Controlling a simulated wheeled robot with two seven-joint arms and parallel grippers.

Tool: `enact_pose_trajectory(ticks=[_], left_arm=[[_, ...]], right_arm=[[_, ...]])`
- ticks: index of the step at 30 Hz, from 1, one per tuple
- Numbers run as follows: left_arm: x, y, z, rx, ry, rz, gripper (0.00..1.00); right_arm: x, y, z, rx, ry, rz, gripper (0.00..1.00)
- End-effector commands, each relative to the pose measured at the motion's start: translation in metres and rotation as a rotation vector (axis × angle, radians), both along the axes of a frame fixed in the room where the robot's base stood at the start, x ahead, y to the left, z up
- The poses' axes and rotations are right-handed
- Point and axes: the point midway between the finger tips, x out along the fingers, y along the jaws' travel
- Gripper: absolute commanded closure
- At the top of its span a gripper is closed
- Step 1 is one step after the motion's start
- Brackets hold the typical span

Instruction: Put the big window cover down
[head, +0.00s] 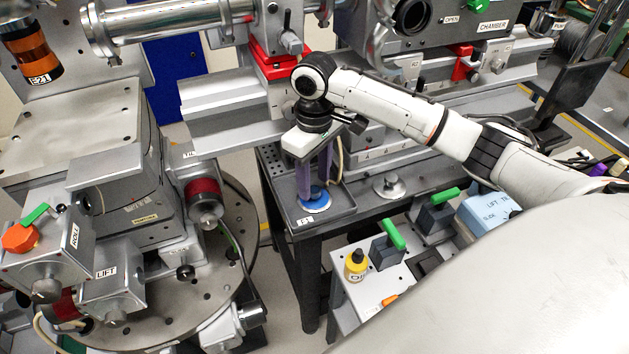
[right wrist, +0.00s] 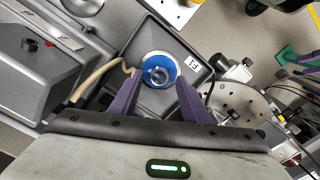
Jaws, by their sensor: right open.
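A round blue cover (head: 316,207) with a pale raised middle lies in a dark shallow tray (head: 341,203) at the corner of the dark bench. I take it to be the big window cover. It also shows in the right wrist view (right wrist: 171,76), flat in the tray. My right gripper (head: 315,182) points down over the tray, its purple fingers open on either side of the cover's middle. I see no finger closed on it. The fingers partly hide the cover in the head view.
A grey metal disc with a knob (head: 389,187) sits on the bench right of the tray. A white cart top (head: 361,299) with a yellow bottle (head: 355,264) and green-handled blocks stands in front. A round stage (head: 237,222) stands left of the bench.

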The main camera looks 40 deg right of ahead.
Motion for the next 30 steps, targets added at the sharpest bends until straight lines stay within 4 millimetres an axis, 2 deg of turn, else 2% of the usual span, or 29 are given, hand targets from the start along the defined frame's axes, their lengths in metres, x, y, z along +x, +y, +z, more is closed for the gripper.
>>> enact_pose_trajectory(ticks=[9,15,20,30], left_arm=[[0.0,0.0,-0.001,0.0,-0.001,0.0,0.51],[0.0,0.0,0.0,0.0,-0.001,0.0,0.51],[0.001,0.0,0.001,0.0,-0.001,0.0,0.51],[0.001,0.0,0.001,0.0,-0.002,0.0,0.51]], right_arm=[[0.001,0.0,0.068,0.0,-0.006,0.0,0.57],[0.001,0.0,0.099,-0.001,-0.003,0.0,0.57],[0.0,0.0,0.108,-0.002,-0.002,0.0,0.57],[0.0,-0.001,0.108,-0.001,0.0,0.0,0.57]])
